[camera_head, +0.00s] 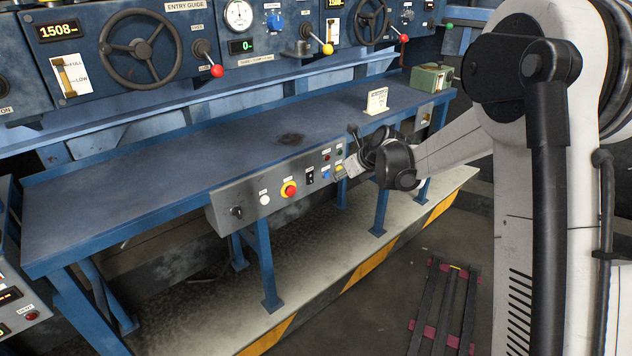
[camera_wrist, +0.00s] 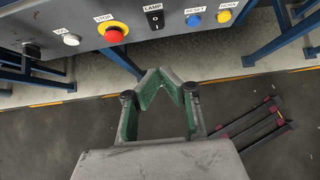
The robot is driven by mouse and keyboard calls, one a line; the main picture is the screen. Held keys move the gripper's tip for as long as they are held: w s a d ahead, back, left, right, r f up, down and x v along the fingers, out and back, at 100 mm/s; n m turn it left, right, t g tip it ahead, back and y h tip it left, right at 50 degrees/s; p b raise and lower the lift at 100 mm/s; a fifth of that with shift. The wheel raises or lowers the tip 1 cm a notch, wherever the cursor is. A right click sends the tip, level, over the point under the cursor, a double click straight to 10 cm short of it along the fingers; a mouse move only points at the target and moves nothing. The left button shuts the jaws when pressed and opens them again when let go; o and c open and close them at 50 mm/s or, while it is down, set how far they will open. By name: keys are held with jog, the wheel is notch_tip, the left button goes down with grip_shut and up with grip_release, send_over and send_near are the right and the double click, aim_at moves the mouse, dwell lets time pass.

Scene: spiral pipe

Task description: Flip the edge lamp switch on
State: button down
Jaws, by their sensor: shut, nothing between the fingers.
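The lamp switch (camera_wrist: 154,19) is a black rocker with white marks under a LAMP label, on the grey panel at the bench's front edge. It also shows in the head view (camera_head: 310,176). I cannot tell which way it is tipped. My gripper (camera_wrist: 159,73) is shut and empty, its green-lined fingers meeting at the tips. In the wrist view the tips point at the panel and lie just below the switch, apart from it in the picture. In the head view my gripper is in front of the panel's right part, right of the switch, partly hiding the buttons there.
A red STOP button (camera_wrist: 114,35) on a yellow ring and a white button (camera_wrist: 71,40) sit left of the switch. A blue reset button (camera_wrist: 194,20) and a yellow horn button (camera_wrist: 224,16) sit right. The blue bench top (camera_head: 200,165) is mostly clear.

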aim_at(312, 183)
jog(key=shift+w+a+r+b+x, duration=0.2)
jog(key=shift+w+r+x, duration=0.1)
jog(key=shift+x, duration=1.9)
jog(key=shift+w+a+r+b+x, duration=0.1)
jog(key=shift+w+a+r+x, duration=0.15)
jog(key=shift+x, duration=1.9)
jog(key=shift+w+a+r+b+x, duration=0.15)
jog(key=shift+w+r+x, duration=0.15)
jog(key=shift+x, duration=1.9)
